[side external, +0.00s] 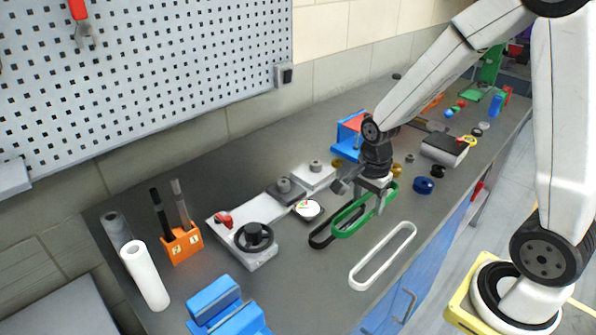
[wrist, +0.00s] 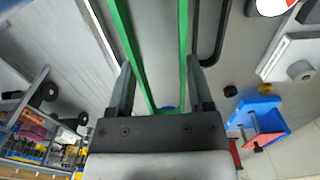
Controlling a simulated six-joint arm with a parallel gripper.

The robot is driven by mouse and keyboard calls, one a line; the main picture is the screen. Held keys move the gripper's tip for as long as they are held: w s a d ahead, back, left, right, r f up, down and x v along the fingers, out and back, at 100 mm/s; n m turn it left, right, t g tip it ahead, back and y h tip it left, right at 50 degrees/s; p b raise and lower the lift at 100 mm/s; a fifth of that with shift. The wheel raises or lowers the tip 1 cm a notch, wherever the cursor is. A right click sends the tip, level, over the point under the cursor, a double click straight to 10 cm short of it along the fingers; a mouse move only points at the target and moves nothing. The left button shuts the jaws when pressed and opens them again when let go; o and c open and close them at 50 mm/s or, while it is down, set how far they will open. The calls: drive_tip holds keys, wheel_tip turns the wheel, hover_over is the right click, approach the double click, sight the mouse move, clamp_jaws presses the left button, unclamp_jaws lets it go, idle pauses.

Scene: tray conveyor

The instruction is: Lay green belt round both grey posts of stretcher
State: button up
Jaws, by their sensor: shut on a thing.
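The green belt (side external: 339,231) is a long narrow loop. My gripper (side external: 367,194) is shut on it near its far end, and the loop reaches out toward the front left, seemingly above the bench. In the wrist view the two strands of the green belt (wrist: 183,42) run between the fingers of my gripper (wrist: 160,72). The stretcher appears to be the pale plate (side external: 325,179) and darker block with two short grey posts (side external: 283,185), left of my gripper. No belt shows round the posts. One post (wrist: 300,70) also shows at right in the wrist view.
A black belt (side external: 318,242) lies partly under the green one, and a white belt (side external: 358,280) lies in front. A blue bin (side external: 345,146) stands behind.

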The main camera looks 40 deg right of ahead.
drive_tip(key=shift+w, duration=0.1)
idle(0.3)
drive_tip(key=w+d+r, duration=0.1)
drive_tip(key=w, duration=1.1)
drive_tip(key=w+d+r, duration=0.1)
drive_tip(key=w+d, duration=0.1)
drive_tip(key=w, duration=1)
drive_tip(key=shift+d+r, duration=0.2)
drive_tip(key=shift+d, duration=0.1)
drive_tip(key=shift+f, duration=0.25)
drive_tip(key=shift+f, duration=2.65)
drive_tip(key=shift+f, duration=0.55)
drive_tip(key=shift+r, duration=0.25)
drive_tip(key=shift+r, duration=0.35)
drive_tip(key=shift+f, duration=0.45)
idle(0.4)
